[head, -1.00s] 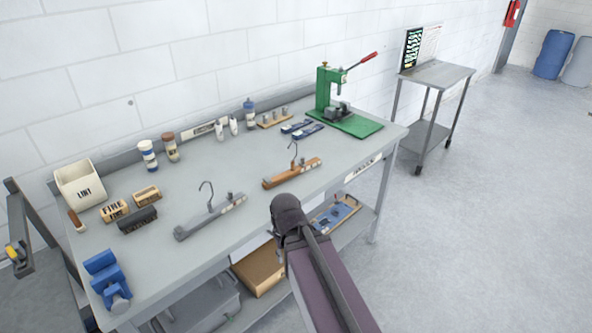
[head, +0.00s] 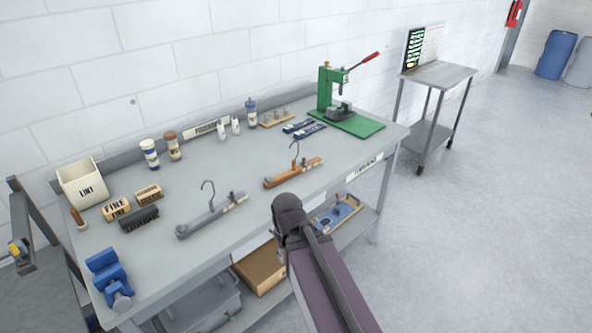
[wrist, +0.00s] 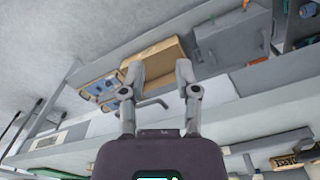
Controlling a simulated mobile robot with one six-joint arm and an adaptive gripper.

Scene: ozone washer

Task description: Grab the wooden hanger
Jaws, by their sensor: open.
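The wooden hanger (head: 292,174) lies on the grey workbench (head: 240,170), right of the middle, with its metal hook pointing up. A similar grey hanger (head: 212,215) lies to its left. In the head view my arm is in front of the bench's near edge, below the wooden hanger, and my fingers are hidden. In the wrist view my gripper (wrist: 160,73) is open, its two fingers apart with no object held. I cannot make out the wooden hanger in the wrist view.
A green press (head: 340,105) stands at the bench's far right. Brushes, bottles and a lint bin (head: 83,184) stand at the back and left. A blue vise (head: 110,280) sits at the near left corner. A cardboard box (head: 259,268) is on the lower shelf.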

